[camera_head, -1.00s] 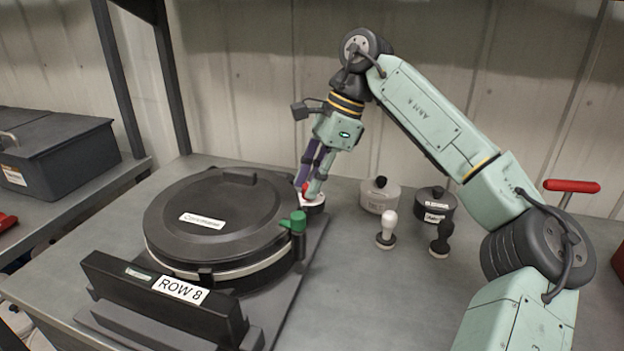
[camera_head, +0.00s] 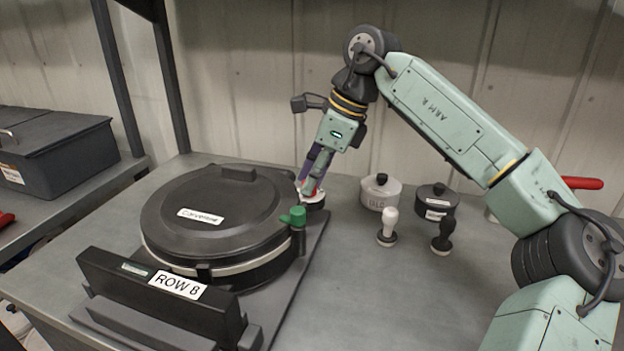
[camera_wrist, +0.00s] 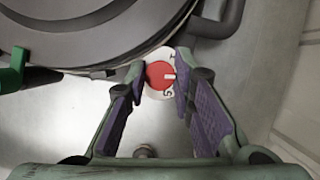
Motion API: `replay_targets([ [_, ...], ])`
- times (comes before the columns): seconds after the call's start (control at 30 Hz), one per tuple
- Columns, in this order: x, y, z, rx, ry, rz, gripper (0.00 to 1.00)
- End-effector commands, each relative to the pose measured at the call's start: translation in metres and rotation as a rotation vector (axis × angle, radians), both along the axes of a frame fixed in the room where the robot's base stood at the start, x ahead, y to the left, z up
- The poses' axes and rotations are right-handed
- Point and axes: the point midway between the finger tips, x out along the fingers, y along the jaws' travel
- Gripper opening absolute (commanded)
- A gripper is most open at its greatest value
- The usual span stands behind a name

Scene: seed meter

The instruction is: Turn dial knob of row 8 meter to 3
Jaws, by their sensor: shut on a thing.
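The row 8 meter (camera_head: 222,218) is a round black lidded drum. Its front bar carries a ROW 8 label (camera_head: 178,285). At its back right is a small red dial knob (camera_head: 306,188) on a white dial plate (camera_head: 316,200). In the wrist view the red knob (camera_wrist: 159,75) has a white pointer mark towards the right. A 5 and what looks like a 1 show on the white dial plate (camera_wrist: 158,99); other figures are hidden. My gripper (camera_wrist: 161,74) has its purple-padded fingers on both sides of the knob, shut on it. My gripper (camera_head: 312,186) points down there.
A green knob (camera_head: 296,216) stands on the meter's right edge. Right of the dial are a white pot (camera_head: 381,191), a black pot (camera_head: 436,201), a white-handled stamp (camera_head: 388,227) and a black-handled stamp (camera_head: 443,233). The table front right is clear.

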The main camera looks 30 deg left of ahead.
Motion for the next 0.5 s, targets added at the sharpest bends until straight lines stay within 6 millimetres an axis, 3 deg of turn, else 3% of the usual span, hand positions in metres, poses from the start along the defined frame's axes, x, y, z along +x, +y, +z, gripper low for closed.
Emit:
replay_targets([
  [0.5,-0.0003,-0.0006,0.0002,-0.001,-0.001,-0.132,0.0],
])
